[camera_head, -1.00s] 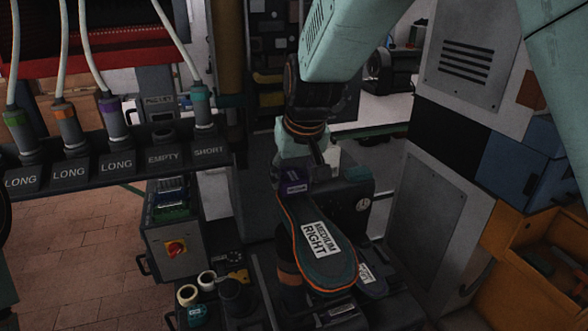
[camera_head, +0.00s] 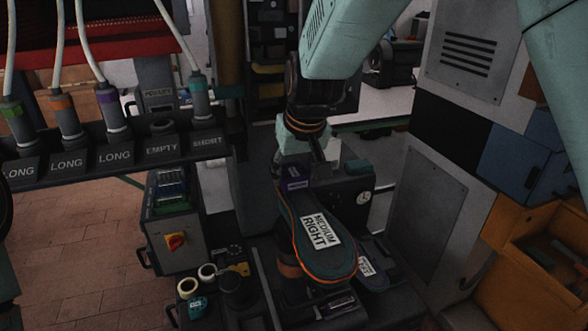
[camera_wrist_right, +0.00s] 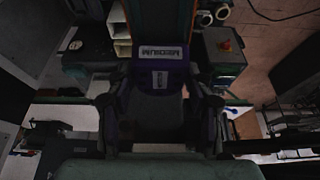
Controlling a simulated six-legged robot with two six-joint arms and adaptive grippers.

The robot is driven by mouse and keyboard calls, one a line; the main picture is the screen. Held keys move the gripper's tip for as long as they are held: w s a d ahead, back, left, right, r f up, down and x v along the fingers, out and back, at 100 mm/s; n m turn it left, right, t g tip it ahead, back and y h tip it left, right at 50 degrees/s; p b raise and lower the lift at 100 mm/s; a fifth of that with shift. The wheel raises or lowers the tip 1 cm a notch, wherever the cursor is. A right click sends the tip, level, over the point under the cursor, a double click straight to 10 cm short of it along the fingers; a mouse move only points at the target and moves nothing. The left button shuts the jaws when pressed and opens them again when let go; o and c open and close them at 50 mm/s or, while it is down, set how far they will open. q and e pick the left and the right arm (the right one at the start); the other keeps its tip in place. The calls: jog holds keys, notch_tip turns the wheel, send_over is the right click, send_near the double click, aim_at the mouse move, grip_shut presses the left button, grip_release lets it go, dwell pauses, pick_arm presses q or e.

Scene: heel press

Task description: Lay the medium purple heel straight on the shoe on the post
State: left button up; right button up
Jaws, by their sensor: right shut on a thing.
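The purple heel (camera_head: 295,180) is at the far end of the shoe in the head view. In the right wrist view the heel (camera_wrist_right: 160,76) sits between my fingers, its MEDIUM label showing. My right gripper (camera_head: 299,166) is shut on it from above; its fingers also show in the right wrist view (camera_wrist_right: 160,108). The shoe (camera_head: 330,261), dark with an orange edge and a MEDIUM RIGHT label, lies sole up on the post (camera_head: 289,270). The heel looks roughly in line with the sole; I cannot tell whether they touch. My left gripper is not in view.
A rack (camera_head: 100,158) with LONG, EMPTY and SHORT slots stands left. A dark machine block (camera_head: 345,196) is behind the shoe. Orange bins (camera_head: 528,235) are at right; rolls (camera_head: 207,271) stand at left.

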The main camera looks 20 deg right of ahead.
jog(key=shift+s+a, duration=0.1)
jog(key=shift+s, duration=0.05)
jog(key=shift+f, duration=0.1)
jog(key=shift+w+f, duration=0.25)
jog(key=shift+f, duration=0.05)
jog(key=shift+s, duration=0.2)
jog(key=o, duration=1.3)
jog(key=shift+w+f, duration=0.15)
jog(key=shift+w, duration=0.05)
jog(key=shift+s, duration=0.2)
